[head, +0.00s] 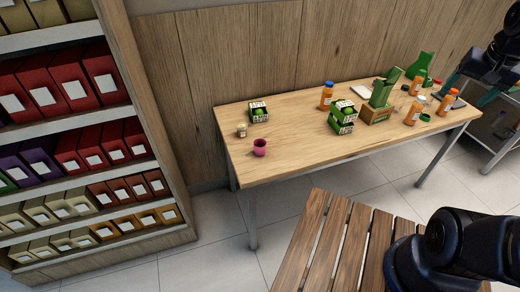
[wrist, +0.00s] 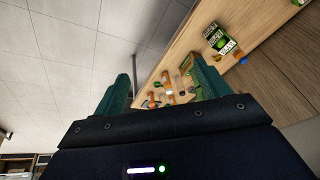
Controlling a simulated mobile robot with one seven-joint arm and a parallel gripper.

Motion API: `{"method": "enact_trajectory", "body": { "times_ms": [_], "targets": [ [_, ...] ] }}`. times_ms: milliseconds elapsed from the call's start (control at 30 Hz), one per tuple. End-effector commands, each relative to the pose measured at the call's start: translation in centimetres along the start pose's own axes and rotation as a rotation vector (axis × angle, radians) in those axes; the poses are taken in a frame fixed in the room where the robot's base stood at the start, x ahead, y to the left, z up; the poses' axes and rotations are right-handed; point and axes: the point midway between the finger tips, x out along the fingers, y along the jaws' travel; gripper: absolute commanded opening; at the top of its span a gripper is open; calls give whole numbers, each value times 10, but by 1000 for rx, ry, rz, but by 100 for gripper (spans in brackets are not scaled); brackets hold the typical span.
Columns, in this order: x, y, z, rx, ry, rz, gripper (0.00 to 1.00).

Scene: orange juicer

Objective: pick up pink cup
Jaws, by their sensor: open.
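The pink cup (head: 260,147) stands upright near the front left corner of the wooden table (head: 285,160) in the head view. I cannot make it out in the wrist view. My gripper (wrist: 162,82) shows in the wrist view with its two teal fingers wide apart and nothing held between them. Bottles on the table show beyond the fingers, at a distance. In the head view I see a dark part of my arm at the lower right, but I cannot tell where the fingers are relative to the cup.
A small jar (head: 242,130) and a green carton (head: 259,112) stand behind the cup. Another green carton (head: 342,117), a wooden crate (head: 376,115) and several orange bottles (head: 415,110) fill the table's right half. A shelf (head: 85,120) stands left; a slatted wooden surface (head: 330,245) is in front.

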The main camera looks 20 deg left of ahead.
Motion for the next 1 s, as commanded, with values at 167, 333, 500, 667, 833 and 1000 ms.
{"method": "enact_trajectory", "body": {
  "times_ms": [167, 333, 500, 667, 833, 1000],
  "targets": [
    [20, -43, -29, 46, -46, -19, 75],
    [42, -87, -49, 96, -86, -28, 75],
    [68, -137, -63, 145, -126, -28, 75],
    [95, -187, -68, 189, -162, -22, 75],
    [126, -243, -65, 236, -197, -9, 75],
    [161, -300, -52, 281, -229, 12, 75]
  ]
}}
